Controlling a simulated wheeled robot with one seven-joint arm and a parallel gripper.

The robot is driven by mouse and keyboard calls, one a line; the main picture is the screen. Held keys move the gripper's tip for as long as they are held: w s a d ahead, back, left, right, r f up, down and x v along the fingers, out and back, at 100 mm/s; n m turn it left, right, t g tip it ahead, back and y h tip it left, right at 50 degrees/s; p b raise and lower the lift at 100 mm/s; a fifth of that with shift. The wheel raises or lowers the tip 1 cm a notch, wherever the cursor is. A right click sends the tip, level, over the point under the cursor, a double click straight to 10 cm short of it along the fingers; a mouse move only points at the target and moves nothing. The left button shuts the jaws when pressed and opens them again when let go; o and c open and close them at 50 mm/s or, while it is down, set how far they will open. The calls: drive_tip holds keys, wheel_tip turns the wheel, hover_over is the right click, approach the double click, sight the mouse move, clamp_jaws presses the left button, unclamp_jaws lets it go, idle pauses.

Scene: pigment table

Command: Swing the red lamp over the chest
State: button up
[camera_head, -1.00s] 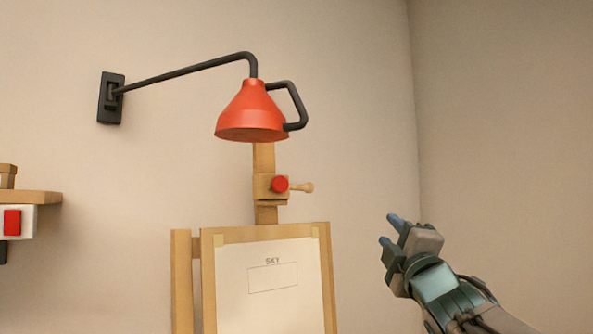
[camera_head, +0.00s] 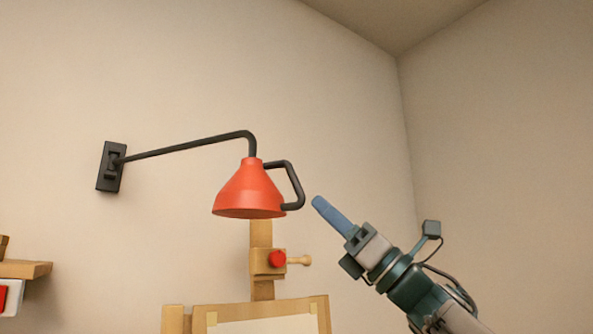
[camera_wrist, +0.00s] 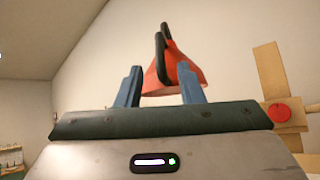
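The red lamp (camera_head: 248,192) hangs from a black arm fixed to the wall on the left. A black loop handle (camera_head: 292,186) sticks out from the right side of its shade. My gripper (camera_head: 318,204) is just right of the handle in the head view, apart from it. In the wrist view the gripper (camera_wrist: 158,88) has its two blue fingers spread, with nothing between them. The lamp (camera_wrist: 178,70) and its handle (camera_wrist: 161,50) show beyond the fingers. The chest is not in view.
A wooden easel (camera_head: 261,285) with a red knob and a peg stands below the lamp. A wooden shelf (camera_head: 28,269) is at the left edge. The wall right of the lamp is bare.

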sight(295, 182)
drive_tip(key=p+x, duration=0.4)
drive_tip(key=x, duration=0.4)
drive_tip(key=shift+w+a+r, duration=0.1)
clamp_jaws()
